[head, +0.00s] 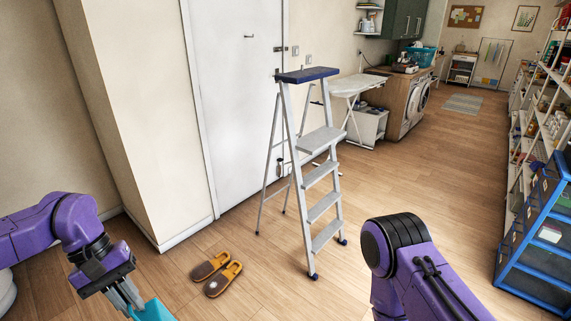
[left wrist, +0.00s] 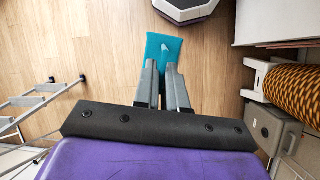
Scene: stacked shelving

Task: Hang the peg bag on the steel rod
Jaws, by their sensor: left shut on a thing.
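My left gripper (head: 132,303) is at the lower left of the head view, shut on a teal thing (head: 153,312) that looks like the peg bag. In the left wrist view the left gripper (left wrist: 164,68) has its two fingers close together on the flat teal piece (left wrist: 164,42), which has a small pale mark. It is held above the wood floor, and the head view cuts off its lower part. My right arm shows at the lower right of the head view, but its gripper is out of frame. I cannot make out the steel rod in either view.
A stepladder (head: 323,140) stands ahead, with brown slippers (head: 217,273) on the floor to its left. Shelving (head: 540,110) and blue-framed drawers (head: 540,235) line the right side. Floor right of the ladder is clear.

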